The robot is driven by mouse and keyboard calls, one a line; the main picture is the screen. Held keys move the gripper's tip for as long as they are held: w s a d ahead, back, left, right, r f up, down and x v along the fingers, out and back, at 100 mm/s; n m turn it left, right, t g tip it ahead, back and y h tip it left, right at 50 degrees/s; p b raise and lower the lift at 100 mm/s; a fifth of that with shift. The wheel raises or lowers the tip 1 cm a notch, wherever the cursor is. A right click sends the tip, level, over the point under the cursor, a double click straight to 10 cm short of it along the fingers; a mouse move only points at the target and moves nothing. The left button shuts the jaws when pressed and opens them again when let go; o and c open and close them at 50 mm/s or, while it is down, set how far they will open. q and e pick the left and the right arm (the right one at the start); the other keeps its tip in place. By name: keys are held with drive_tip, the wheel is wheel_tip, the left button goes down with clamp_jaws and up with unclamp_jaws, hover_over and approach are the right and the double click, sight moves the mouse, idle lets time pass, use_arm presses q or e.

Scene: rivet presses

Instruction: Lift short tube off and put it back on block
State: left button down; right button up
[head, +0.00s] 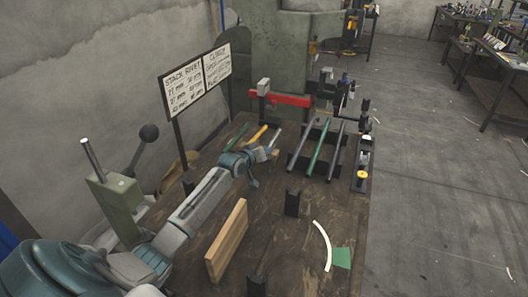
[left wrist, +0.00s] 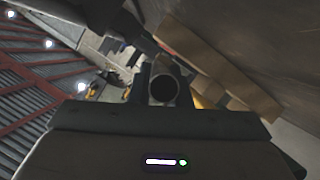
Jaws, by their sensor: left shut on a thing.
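My left gripper (head: 268,149) reaches in over the left side of the table and is shut on a short grey tube (head: 274,137). In the left wrist view the tube's round, dark open end (left wrist: 164,88) shows between the fingers. A small tan block (head: 275,155) shows just beside the gripper, partly hidden by it; I cannot tell whether the tube touches it. A brown wooden piece (left wrist: 215,62) shows beyond the fingers in the wrist view. My right gripper is not in view.
A yellow tube (head: 257,134) and a green tube (head: 236,136) lie behind the gripper. Several long tubes rest on a black rack (head: 310,158) to the right. A wooden board (head: 226,242) stands in front. Black holders (head: 291,203) stand nearby. A sign (head: 197,79) rises behind.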

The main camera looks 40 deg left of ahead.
use_arm(q)
drive_tip(key=shift+f+b, duration=0.4)
drive_tip(key=shift+f, duration=0.3)
drive_tip(key=c, duration=1.3)
unclamp_jaws()
